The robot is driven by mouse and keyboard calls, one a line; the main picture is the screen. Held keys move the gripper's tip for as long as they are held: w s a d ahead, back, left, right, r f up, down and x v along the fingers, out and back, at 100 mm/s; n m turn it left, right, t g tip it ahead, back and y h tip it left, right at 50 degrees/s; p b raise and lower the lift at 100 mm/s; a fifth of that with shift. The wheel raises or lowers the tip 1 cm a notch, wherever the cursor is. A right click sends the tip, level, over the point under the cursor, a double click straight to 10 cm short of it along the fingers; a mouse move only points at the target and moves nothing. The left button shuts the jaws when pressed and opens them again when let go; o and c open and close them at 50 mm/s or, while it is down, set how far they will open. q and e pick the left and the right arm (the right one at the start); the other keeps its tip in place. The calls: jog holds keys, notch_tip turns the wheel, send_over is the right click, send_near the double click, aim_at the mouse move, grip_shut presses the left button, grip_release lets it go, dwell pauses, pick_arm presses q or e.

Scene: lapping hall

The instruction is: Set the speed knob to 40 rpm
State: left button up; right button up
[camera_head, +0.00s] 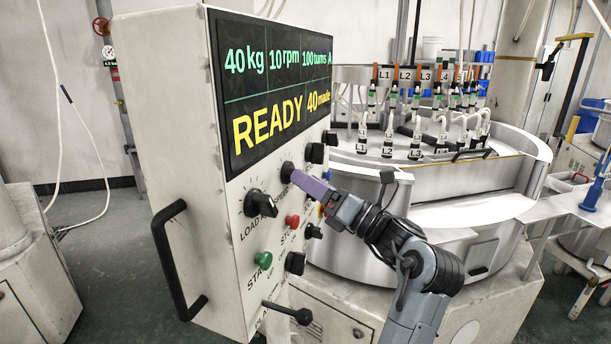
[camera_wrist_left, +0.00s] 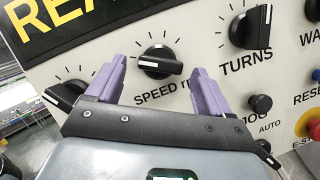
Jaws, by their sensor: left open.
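The speed knob (camera_wrist_left: 160,62) is black with a white mark that points left in the left wrist view. In the head view it (camera_head: 287,171) is partly hidden by my gripper. My left gripper (camera_head: 303,180) has purple fingers and is open in front of the panel. In the left wrist view the fingers (camera_wrist_left: 158,72) appear on either side of the knob, with gaps; I cannot tell how near their tips are to the panel. The display (camera_head: 275,85) reads 40 kg, 10 rpm, 100 turns, READY and 40 made. My right gripper is not in view.
The load knob (camera_head: 260,204) and turns knob (camera_wrist_left: 250,27) flank the speed knob. Below are a green start button (camera_head: 263,259), a red button (camera_head: 292,221) and a red emergency stop (camera_wrist_left: 314,130). A black handle (camera_head: 172,260) juts from the cabinet's left side. The lapping machine (camera_head: 440,180) stands behind.

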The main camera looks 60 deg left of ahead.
pick_arm(q)
jog(key=shift+x, duration=0.9)
jog(key=c, duration=1)
